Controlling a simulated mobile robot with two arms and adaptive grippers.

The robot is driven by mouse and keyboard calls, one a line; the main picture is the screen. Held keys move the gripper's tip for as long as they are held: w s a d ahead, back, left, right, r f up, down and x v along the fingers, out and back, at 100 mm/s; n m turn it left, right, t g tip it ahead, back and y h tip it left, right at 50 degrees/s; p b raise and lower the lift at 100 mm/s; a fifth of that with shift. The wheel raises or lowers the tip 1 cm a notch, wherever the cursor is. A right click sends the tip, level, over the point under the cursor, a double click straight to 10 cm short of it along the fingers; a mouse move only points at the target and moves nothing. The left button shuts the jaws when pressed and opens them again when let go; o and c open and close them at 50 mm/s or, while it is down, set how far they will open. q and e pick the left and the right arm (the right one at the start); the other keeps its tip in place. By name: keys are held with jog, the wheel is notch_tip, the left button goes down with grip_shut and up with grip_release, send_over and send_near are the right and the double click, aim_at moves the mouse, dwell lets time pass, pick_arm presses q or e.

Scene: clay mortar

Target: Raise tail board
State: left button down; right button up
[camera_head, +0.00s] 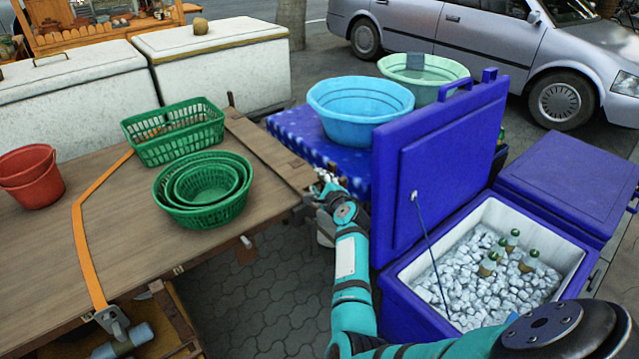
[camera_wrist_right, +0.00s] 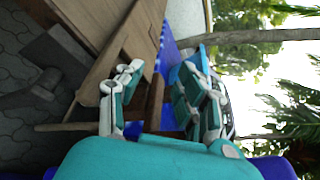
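The tail board (camera_head: 268,150) is a brown wooden plank across the right end of the wooden cart bed (camera_head: 120,235). It lies about level with the bed. My right gripper (camera_head: 325,190) is at the board's near right corner, beside its outer edge. In the right wrist view my right gripper (camera_wrist_right: 165,95) has its fingers spread apart, with wooden parts (camera_wrist_right: 154,98) behind and between them. I cannot tell whether a finger touches the board. My left gripper is not in view.
Green baskets (camera_head: 205,190) stand on the bed close to the board, and red buckets (camera_head: 30,177) stand at left. An orange strap (camera_head: 82,240) crosses the bed. A blue cooler (camera_head: 440,170) with ice is right of my arm. A blue table (camera_head: 300,135) with basins stands behind.

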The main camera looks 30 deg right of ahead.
notch_tip(320, 180, up, 10)
dwell(0.7)
jog(key=shift+c, duration=0.3)
